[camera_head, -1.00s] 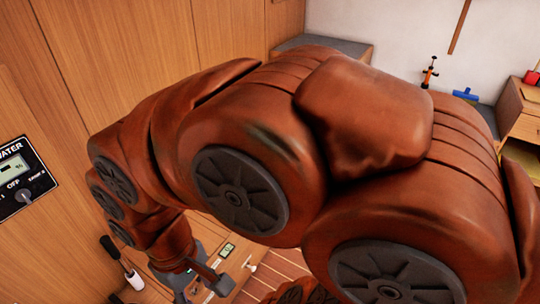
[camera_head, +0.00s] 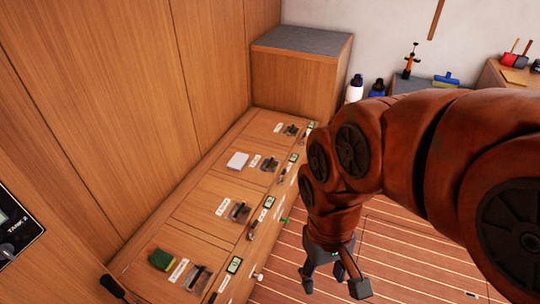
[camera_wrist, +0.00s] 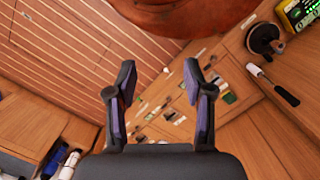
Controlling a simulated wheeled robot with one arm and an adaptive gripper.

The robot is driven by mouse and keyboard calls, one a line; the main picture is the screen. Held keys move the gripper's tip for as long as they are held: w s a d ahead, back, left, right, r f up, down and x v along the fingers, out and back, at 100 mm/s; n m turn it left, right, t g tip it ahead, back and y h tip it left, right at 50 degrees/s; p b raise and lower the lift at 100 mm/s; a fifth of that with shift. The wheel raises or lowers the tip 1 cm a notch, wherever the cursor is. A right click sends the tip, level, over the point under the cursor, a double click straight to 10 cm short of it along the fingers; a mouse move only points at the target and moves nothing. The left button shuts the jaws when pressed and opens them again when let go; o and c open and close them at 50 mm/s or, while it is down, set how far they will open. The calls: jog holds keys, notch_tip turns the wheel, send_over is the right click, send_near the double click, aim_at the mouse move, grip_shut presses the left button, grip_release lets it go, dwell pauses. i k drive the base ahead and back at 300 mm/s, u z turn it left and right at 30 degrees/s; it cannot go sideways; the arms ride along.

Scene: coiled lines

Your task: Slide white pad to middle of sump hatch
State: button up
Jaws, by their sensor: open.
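The white pad (camera_head: 238,160) lies flat on the long wooden bench (camera_head: 205,190), on a hatch panel towards its far end. Several hatches with small labels and dark latches line the bench top. The labels are too small to read, so I cannot tell which is the sump hatch. My gripper (camera_head: 332,287) hangs over the floor to the right of the bench, well apart from the pad. In the wrist view my gripper (camera_wrist: 160,72) has its fingers spread with nothing between them. I cannot pick out the pad there for sure.
A green sponge (camera_head: 161,259) lies on the near hatch. A grey-topped cabinet (camera_head: 303,55) closes the bench's far end. Bottles (camera_head: 355,88) stand beyond my arm. A black-handled tool (camera_head: 113,288) is at lower left.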

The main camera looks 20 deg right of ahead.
aim_at(238, 160)
jog(key=z, duration=1.1)
jog(key=i, duration=2.35)
jog(key=u, duration=3.3)
